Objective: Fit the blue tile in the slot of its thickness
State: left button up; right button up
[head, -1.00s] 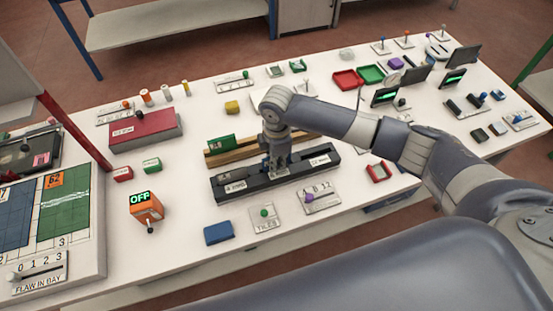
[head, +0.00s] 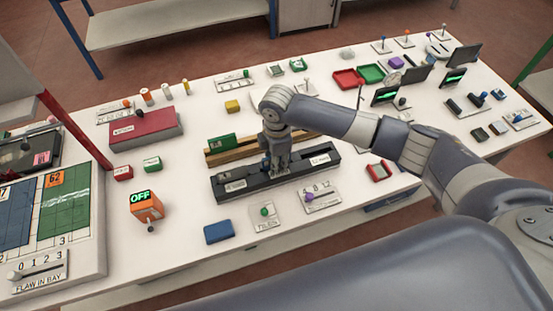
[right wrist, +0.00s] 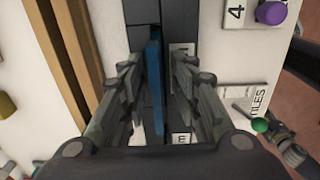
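The blue tile (right wrist: 155,75) stands on edge in the black slotted block, between the fingers of my right gripper (right wrist: 157,85). In the right wrist view, gaps show between the tile and the fingers on both sides, so the gripper is open around it. In the head view my right gripper (head: 277,163) is low over the black block (head: 236,185) and hides most of the tile. The tile's lower edge is hidden, so its seating depth cannot be told. My left gripper is out of view.
A wooden rail with a green tile (head: 221,143) lies just behind the black block. A blue box (head: 218,232), a TILES lever plate (head: 265,214) and a purple-knobbed selector (head: 322,198) sit in front. An orange OFF box (head: 146,207) stands to the left.

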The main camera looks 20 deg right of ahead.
jog(key=shift+s+f, duration=0.1)
jog(key=shift+r, duration=0.2)
notch_tip(320, 180, up, 12)
dwell(0.3)
jog(key=shift+s+f, duration=0.1)
jog(key=shift+f, duration=0.1)
dwell(0.3)
